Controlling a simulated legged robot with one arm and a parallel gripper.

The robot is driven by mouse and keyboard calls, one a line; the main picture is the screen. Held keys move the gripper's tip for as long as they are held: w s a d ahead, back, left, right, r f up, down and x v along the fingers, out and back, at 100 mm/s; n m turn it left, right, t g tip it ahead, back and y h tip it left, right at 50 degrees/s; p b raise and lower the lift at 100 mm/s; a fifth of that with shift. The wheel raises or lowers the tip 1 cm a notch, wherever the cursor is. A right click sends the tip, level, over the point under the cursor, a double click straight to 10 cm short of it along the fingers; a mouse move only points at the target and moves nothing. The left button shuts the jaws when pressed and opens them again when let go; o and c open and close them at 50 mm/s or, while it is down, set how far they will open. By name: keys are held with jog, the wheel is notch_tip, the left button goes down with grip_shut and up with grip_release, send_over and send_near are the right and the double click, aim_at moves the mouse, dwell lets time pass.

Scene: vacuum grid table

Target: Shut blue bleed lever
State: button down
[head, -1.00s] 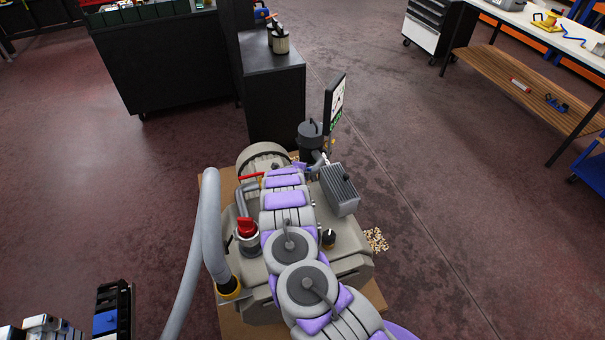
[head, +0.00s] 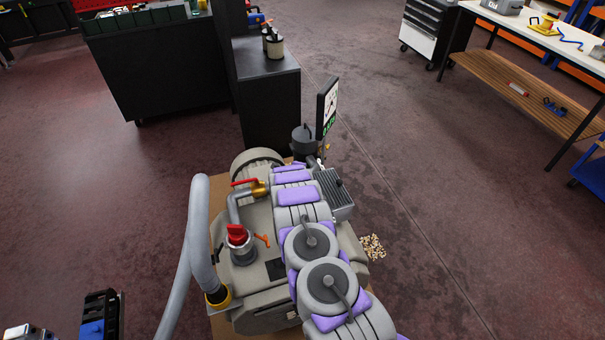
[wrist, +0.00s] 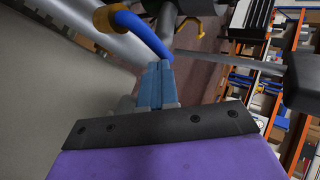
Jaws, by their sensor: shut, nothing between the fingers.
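The blue bleed lever (wrist: 142,30) shows at the top of the wrist view as a curved blue handle on a brass-yellow fitting (wrist: 106,18). Its lower end comes down close to the fingertips of my gripper (wrist: 160,70). The blue-grey fingers are shut together with nothing between them. I cannot tell whether the fingertips touch the lever. In the head view my arm covers the lever and my gripper.
The grey pump body (head: 270,290) carries a red-handled valve (head: 244,184), a red knob (head: 236,234), a small orange lever (head: 262,240) and a finned block (head: 334,194). A thick grey hose (head: 196,235) rises at left. A display (head: 327,106) stands behind. Floor at right is open.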

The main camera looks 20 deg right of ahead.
jog(key=shift+w+r, duration=0.1)
jog(key=shift+w, duration=0.1)
dwell(0.4)
jog(key=shift+a, duration=0.15)
